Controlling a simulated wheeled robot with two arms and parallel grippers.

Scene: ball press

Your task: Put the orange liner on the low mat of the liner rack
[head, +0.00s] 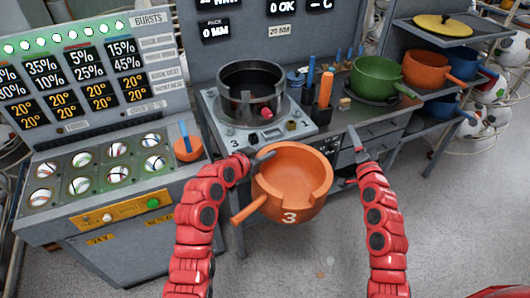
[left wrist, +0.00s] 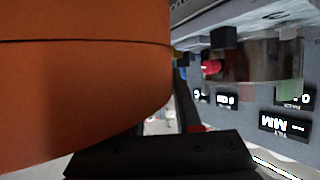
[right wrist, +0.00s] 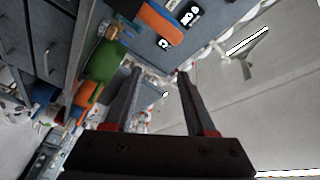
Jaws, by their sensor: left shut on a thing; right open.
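The orange liner (head: 291,205), marked 3, hangs in the air in front of the bench, its handle pointing lower left. It has a step cut into its rim. My left gripper (head: 264,156) is shut on its rim at the upper left. In the left wrist view the liner (left wrist: 80,85) fills the left side and hides part of the fingers. My right gripper (head: 354,143) is open and empty, right of the liner; its spread fingers show in the right wrist view (right wrist: 158,95). The liner rack (head: 435,88) stands at the right; I cannot make out its low mat.
A dark press pot (head: 251,85) stands on the bench plate. A green pot (head: 376,74), another orange pot (head: 427,66) and a blue pot (head: 441,104) stand at the right. A yellow lid (head: 443,24) lies on the upper shelf. The control console (head: 110,170) is at the left. The front floor is clear.

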